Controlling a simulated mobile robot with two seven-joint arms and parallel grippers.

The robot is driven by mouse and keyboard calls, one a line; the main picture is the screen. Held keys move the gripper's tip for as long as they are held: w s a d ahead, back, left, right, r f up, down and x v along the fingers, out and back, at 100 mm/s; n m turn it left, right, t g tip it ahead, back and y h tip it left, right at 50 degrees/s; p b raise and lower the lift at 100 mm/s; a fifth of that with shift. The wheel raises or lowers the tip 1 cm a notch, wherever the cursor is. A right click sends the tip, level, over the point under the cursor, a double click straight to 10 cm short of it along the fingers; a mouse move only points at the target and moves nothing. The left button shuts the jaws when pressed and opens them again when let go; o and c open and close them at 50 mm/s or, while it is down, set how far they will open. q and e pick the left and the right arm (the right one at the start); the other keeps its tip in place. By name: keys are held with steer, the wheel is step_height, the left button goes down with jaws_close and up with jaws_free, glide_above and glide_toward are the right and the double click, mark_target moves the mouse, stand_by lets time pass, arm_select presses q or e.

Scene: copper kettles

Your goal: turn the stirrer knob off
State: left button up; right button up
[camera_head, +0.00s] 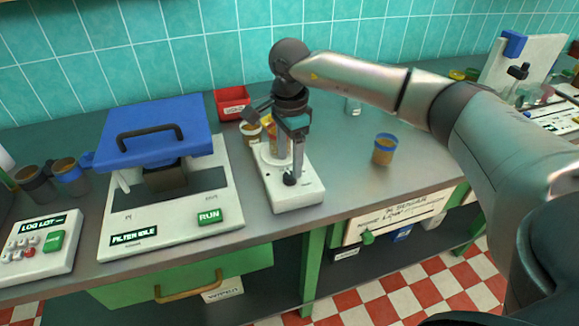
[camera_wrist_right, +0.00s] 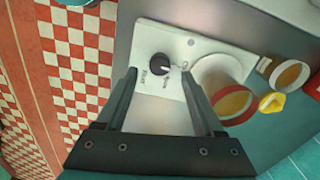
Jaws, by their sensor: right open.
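The stirrer is a white slab (camera_head: 296,197) on the grey bench. Its small black knob (camera_head: 290,179) sits at the front end. In the wrist view the knob (camera_wrist_right: 160,65) shows from above, with a pale pointer mark toward the right and small printed labels around it, too blurred to read surely. My right gripper (camera_head: 295,150) points down over the stirrer. In the wrist view its open fingers (camera_wrist_right: 155,78) lie to either side below the knob, with nothing between them; contact is not seen. My left gripper is not in view.
A filter press with a blue lid (camera_head: 155,130) stands left of the stirrer. A red bin (camera_head: 233,103) and another cup (camera_wrist_right: 288,75) are behind it. A blue-rimmed cup (camera_head: 384,149) stands to the right. Bench around that cup is clear.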

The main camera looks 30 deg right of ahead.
mark_target(289, 175)
step_height(289, 175, up, 11)
steer(key=p, duration=0.1)
steer(key=shift+r, duration=0.15)
stand_by(0.4)
